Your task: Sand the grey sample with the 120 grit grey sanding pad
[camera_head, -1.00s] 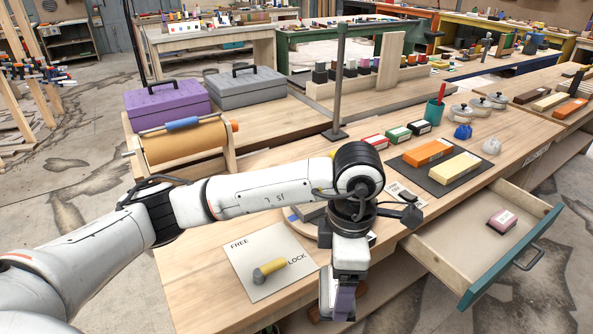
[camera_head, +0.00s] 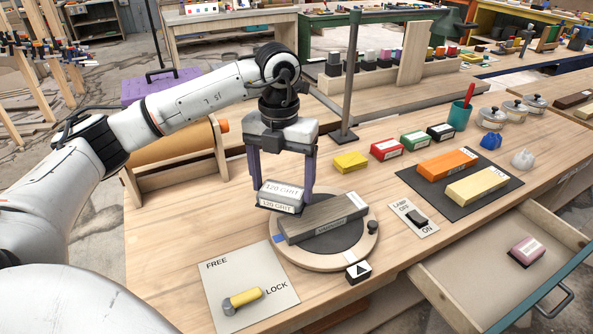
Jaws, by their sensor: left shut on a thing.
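The grey sanding pad (camera_head: 281,197), labelled 120 GRIT, is in my left gripper (camera_head: 281,188), between its two purple fingers. The pad is over the left end of the grey sample (camera_head: 323,218), a long grey block with a label on its side. I cannot tell whether the pad touches the sample. The sample lies on a round turntable (camera_head: 371,249) with a dark top and a wooden rim. My right gripper is not in view.
A FREE/LOCK plate (camera_head: 225,285) with a yellow-handled lever (camera_head: 243,298) lies front left, lever towards LOCK. A lamp switch (camera_head: 416,217) sits right of the turntable. Yellow (camera_head: 350,162), red, green and black blocks stand behind.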

